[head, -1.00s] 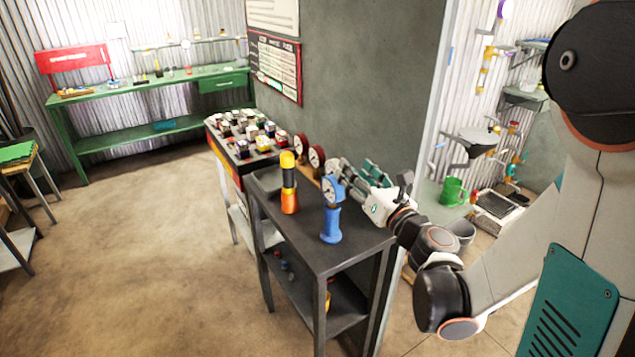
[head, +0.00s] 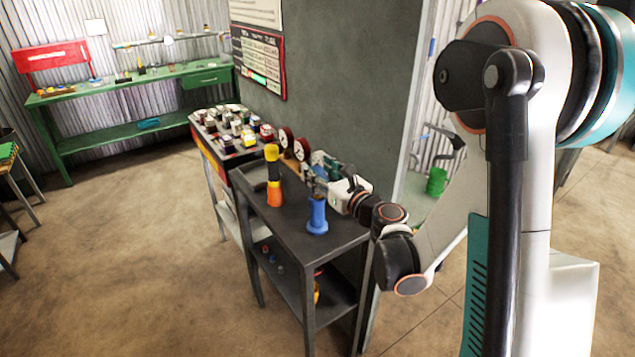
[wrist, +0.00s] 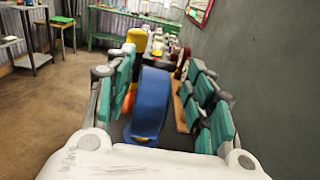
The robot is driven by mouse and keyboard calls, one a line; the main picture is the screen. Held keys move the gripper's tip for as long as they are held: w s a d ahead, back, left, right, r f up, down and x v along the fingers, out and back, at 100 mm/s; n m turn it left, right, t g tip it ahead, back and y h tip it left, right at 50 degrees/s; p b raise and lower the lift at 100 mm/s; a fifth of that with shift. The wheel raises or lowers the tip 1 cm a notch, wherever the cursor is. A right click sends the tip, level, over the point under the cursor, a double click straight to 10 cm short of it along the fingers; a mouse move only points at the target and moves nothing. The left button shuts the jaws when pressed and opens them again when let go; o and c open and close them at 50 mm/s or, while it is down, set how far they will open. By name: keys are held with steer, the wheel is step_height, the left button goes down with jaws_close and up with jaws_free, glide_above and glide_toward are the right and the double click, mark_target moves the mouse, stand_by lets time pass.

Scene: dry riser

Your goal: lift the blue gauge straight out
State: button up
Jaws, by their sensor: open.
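The blue gauge (wrist: 151,100) shows in the wrist view as a rounded blue body between the two sets of teal fingers. In the head view its blue lower part (head: 317,216) stands upright in front of my gripper on the dark table (head: 320,254); my fingers mostly cover its dial. My gripper (head: 318,173) is open, with fingers on both sides of the gauge. I cannot tell whether any finger touches it. How its foot is seated is not clear.
A yellow, black and orange torch (head: 273,178) stands close to the left. Two red-rimmed gauges (head: 302,149) stand just behind my fingers. A tray of several small boxes (head: 228,152) lies beyond the table. A grey wall (head: 345,80) rises behind.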

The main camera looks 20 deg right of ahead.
steer(key=x, duration=0.2)
steer(key=b+x, duration=0.1)
steer(key=x, duration=0.1)
steer(key=shift+s+a, duration=0.15)
steer(key=shift+a, duration=0.1)
steer(key=shift+w+a+r, duration=0.1)
steer(key=shift+w, duration=0.35)
jaws_close()
